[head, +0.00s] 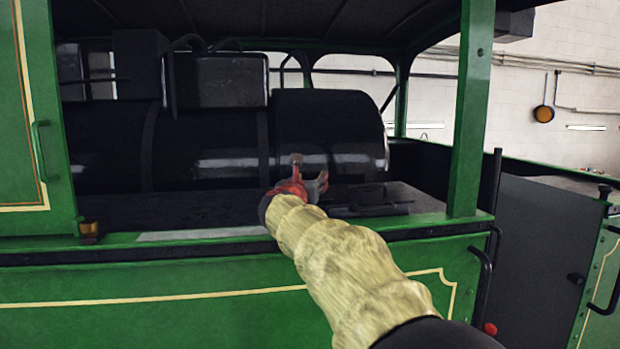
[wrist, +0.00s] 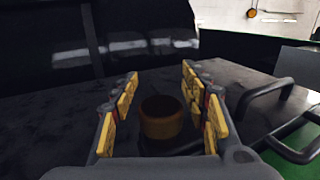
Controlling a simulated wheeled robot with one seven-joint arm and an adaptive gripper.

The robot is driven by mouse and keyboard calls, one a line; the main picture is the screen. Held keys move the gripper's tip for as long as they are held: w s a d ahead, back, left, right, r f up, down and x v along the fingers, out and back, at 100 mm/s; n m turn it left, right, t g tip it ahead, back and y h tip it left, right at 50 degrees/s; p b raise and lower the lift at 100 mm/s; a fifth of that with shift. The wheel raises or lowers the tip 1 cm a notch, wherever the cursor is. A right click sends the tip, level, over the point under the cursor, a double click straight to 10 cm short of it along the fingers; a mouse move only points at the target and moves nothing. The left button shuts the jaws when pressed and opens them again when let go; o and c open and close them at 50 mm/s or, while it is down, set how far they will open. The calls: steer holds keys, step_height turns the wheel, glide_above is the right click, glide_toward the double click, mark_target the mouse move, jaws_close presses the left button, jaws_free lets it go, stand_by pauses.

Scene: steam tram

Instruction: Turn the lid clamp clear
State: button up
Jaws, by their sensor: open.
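A short round brown knob (wrist: 161,118) shows in the wrist view, low between my gripper's fingers, over the dark deck. It may be part of the lid clamp, but I cannot tell for sure. My gripper (wrist: 160,78) is open, with yellow-padded fingers to the left and right of the knob and a gap on each side. In the head view, my gripper (head: 309,174) reaches over the side panel to the deck in front of the black boiler. My gripper and arm hide the knob there. No clamp shape is clear in the head view.
Dark bars (head: 370,203) lie on the deck right of my gripper. The black boiler (head: 215,145) stands behind. The green side panel (head: 130,295) and upright post (head: 471,110) frame the opening. Bent dark handles (wrist: 262,98) rise at the right in the wrist view.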

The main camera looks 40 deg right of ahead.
steer(key=shift+w+d+f, duration=0.1)
steer(key=shift+d, duration=0.05)
steer(key=shift+c, duration=0.3)
steer(key=shift+c, duration=0.5)
jaws_close()
